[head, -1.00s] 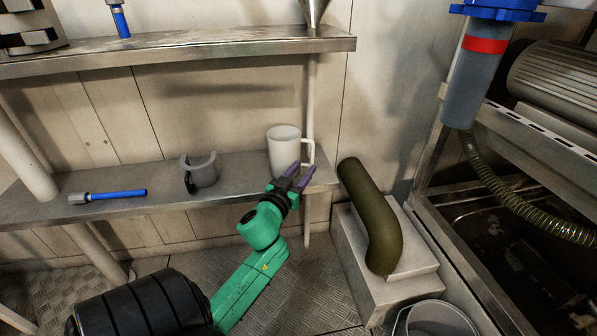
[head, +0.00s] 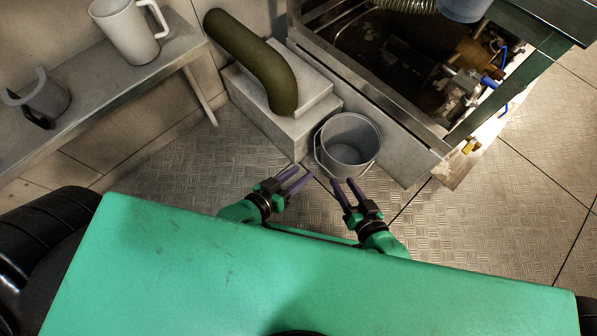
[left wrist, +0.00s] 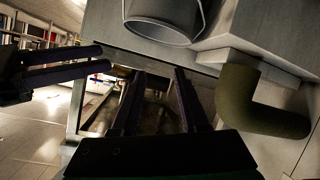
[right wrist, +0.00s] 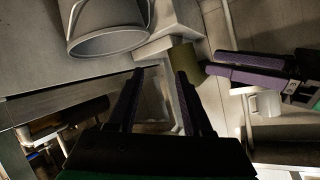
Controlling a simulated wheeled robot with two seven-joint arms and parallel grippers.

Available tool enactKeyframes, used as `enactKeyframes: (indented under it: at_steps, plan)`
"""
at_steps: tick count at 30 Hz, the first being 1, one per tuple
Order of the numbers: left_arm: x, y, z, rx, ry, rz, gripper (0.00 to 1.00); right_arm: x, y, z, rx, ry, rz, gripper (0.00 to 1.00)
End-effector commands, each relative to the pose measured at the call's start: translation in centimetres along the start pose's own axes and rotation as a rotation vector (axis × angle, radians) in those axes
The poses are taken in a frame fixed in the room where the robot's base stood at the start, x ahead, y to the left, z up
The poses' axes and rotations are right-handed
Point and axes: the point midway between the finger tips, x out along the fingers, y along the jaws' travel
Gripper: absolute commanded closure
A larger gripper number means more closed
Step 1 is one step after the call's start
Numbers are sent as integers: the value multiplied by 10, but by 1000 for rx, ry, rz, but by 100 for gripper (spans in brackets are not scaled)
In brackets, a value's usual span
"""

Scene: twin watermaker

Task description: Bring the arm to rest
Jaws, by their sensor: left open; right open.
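My left gripper (head: 304,173) and my right gripper (head: 343,184) are side by side low in front of my green body in the head view, purple fingers pointing away from me and slightly toward each other. Both are open, with nothing between the fingers. In the left wrist view, the left gripper's dark fingers (left wrist: 160,80) are spread, and the right gripper (left wrist: 95,62) shows at the left edge. In the right wrist view, the right gripper's fingers (right wrist: 162,78) are apart, and the left gripper (right wrist: 215,68) shows at the right.
A grey bucket (head: 348,148) stands on the floor just beyond the grippers. A stepped block (head: 290,128) carries an olive hose (head: 258,60). A metal-framed unit (head: 415,155) stands behind the bucket; floor is free at right.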

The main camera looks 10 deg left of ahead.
Motion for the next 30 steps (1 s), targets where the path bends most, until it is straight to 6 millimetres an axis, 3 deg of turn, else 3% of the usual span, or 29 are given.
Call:
enactKeyframes:
  at_steps: [17,20,26,30]
  plan:
    - [-2,5,-1,-1,-6,8,56,-2,-1,-6,-2,0,1,50]
    - [-12,12,-22,10,-36,4,56,-12,-8,-26,-12,-30,4,50]
    - [-43,-17,-8,73,-243,-107,56,-44,21,-12,-74,-238,116,50]
    - [-87,-44,4,108,-428,-200,56,-87,48,0,-107,-421,209,50]
